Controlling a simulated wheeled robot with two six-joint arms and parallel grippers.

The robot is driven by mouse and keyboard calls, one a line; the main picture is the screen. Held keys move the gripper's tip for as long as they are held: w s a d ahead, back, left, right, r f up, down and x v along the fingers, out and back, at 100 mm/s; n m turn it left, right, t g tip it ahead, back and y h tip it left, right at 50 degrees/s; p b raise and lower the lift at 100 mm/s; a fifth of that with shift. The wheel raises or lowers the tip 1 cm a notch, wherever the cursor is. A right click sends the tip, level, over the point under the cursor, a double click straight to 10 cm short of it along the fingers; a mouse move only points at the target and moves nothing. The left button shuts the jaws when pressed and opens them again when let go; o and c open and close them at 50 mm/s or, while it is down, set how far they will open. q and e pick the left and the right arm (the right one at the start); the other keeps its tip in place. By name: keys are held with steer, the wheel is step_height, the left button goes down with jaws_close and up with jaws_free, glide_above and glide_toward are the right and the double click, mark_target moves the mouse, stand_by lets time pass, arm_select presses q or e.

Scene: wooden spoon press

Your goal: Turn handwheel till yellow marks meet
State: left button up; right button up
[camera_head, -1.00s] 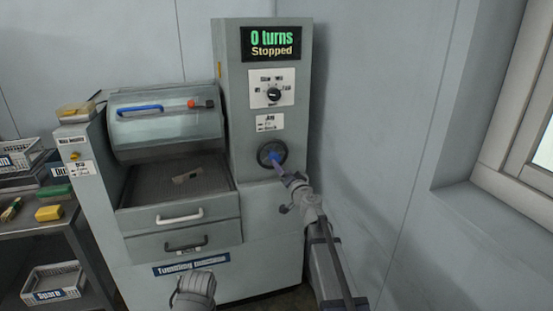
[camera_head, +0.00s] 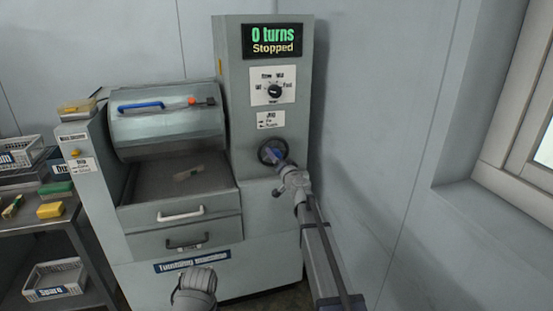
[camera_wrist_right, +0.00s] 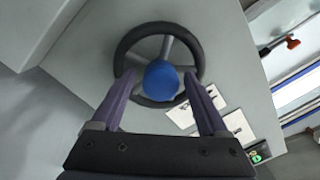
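The handwheel (camera_head: 264,147) is a small black wheel on the front of the grey machine's tall column. In the right wrist view the handwheel (camera_wrist_right: 118,60) shows a black rim, grey spokes and a round blue hub (camera_wrist_right: 162,80). My right gripper (camera_wrist_right: 159,75) is open, its two dark fingers reaching over the rim on either side of the hub, with gaps to the hub. Whether they touch the wheel is unclear. In the head view my right gripper (camera_head: 278,158) partly covers the wheel. I cannot make out yellow marks on the wheel.
The display (camera_head: 272,41) reads "0 turns Stopped". Below it are a black selector knob (camera_head: 274,91) and a small label (camera_head: 270,119). A drum cover (camera_head: 165,130) and drawers (camera_head: 185,241) are left of the column.

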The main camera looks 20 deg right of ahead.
jaws_close()
stand_by(0.4)
steer(key=m, duration=0.4)
steer(key=shift+r+m+b, duration=0.1)
steer(key=shift+m+b, duration=0.2)
steer(key=shift+m, duration=2.2)
steer(key=shift+o, duration=0.8)
jaws_free()
